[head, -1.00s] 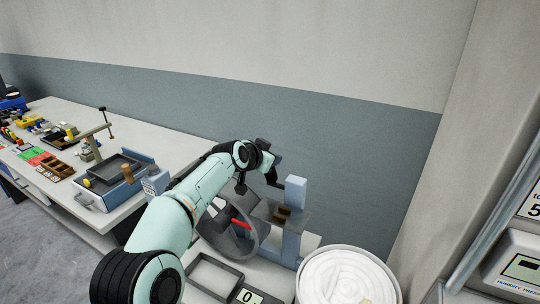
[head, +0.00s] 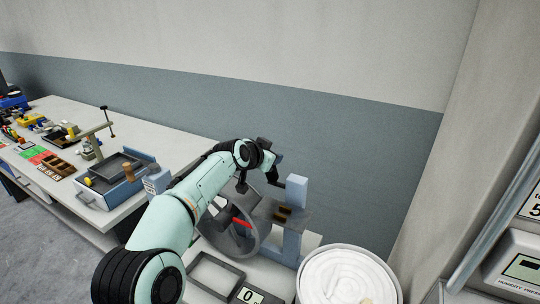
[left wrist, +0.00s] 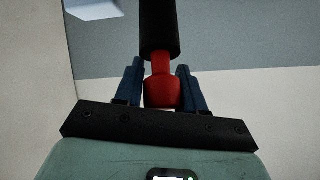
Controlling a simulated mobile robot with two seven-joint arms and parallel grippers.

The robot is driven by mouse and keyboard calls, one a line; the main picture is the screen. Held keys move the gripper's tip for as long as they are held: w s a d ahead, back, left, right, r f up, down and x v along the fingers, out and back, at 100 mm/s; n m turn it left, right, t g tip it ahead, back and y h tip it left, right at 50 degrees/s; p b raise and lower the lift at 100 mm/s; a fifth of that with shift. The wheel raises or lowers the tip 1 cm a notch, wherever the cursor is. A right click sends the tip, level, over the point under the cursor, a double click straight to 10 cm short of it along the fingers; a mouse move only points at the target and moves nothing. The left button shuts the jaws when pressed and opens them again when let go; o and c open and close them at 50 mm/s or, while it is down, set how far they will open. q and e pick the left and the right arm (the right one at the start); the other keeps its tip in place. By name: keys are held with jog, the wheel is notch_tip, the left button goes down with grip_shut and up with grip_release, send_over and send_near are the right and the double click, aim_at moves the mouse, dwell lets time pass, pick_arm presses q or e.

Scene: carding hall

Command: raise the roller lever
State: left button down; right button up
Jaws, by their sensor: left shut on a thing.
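The roller lever shows in the left wrist view as a red end (left wrist: 163,93) below a thick black cylindrical part. My left gripper (left wrist: 158,76) is shut on the red end, with one blue finger on each side of it. In the head view my left gripper (head: 273,172) is at the top left of a pale blue upright post (head: 297,192) on the machine. The wrist and arm hide most of the lever there, so I cannot tell its angle. My right gripper is in neither view.
A grey drum (head: 216,238) with a red part inside stands beside the post. A round can of white fibre (head: 345,280) is at the front right. A grey tray (head: 212,287) lies in front. A long bench (head: 128,208) holding tools and trays is at left.

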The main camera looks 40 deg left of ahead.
pick_arm(q)
jog(key=shift+f, duration=0.45)
jog(key=c, duration=1)
grip_release()
jog(key=shift+o, duration=1.1)
jog(key=shift+a, duration=0.1)
jog(key=shift+w+r, duration=0.1)
jog(key=shift+w, duration=0.05)
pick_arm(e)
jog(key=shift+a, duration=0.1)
pick_arm(q)
jog(key=shift+r, duration=0.1)
jog(key=shift+s+r, duration=0.1)
jog(key=shift+s, duration=0.1)
jog(key=b+v, duration=0.1)
jog(key=v, duration=1.1)
jog(key=shift+s+r+b, duration=0.2)
jog(key=shift+s+b, duration=0.15)
jog(key=shift+b, duration=0.05)
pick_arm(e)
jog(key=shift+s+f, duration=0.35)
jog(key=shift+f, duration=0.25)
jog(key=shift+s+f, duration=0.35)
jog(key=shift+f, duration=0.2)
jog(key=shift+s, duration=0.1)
